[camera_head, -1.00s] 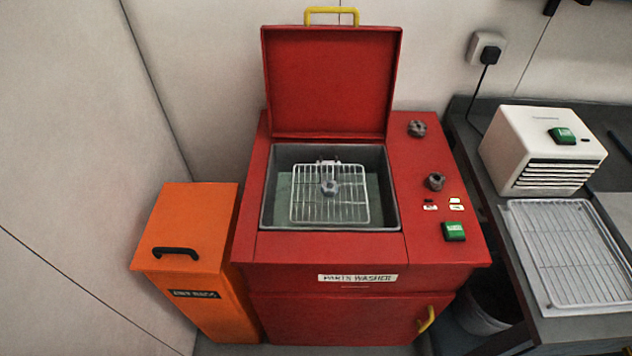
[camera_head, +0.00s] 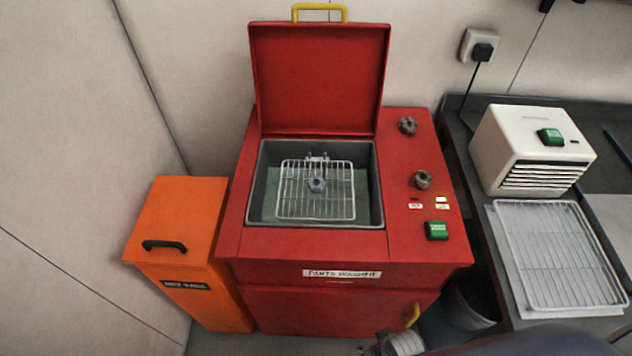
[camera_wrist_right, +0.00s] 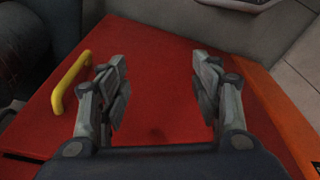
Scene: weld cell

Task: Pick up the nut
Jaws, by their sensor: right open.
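The grey nut (camera_head: 317,185) sits on the wire rack (camera_head: 290,208) inside the open tub of the red parts washer (camera_head: 330,265) in the head view. My right gripper shows at the bottom edge of the head view (camera_head: 392,345), low in front of the washer and well away from the nut. In the right wrist view (camera_wrist_right: 160,90) its two fingers are wide apart with nothing between them, in front of a red panel with a yellow handle (camera_wrist_right: 70,82). The nut is not seen in that view. My left gripper is not in view.
The washer's red lid (camera_head: 318,80) stands open at the back. An orange bin (camera_head: 180,225) stands at the left. At the right, a bench holds a white box unit (camera_head: 515,150) and a wire tray (camera_head: 560,258). A dark bin (camera_head: 470,303) sits below the bench.

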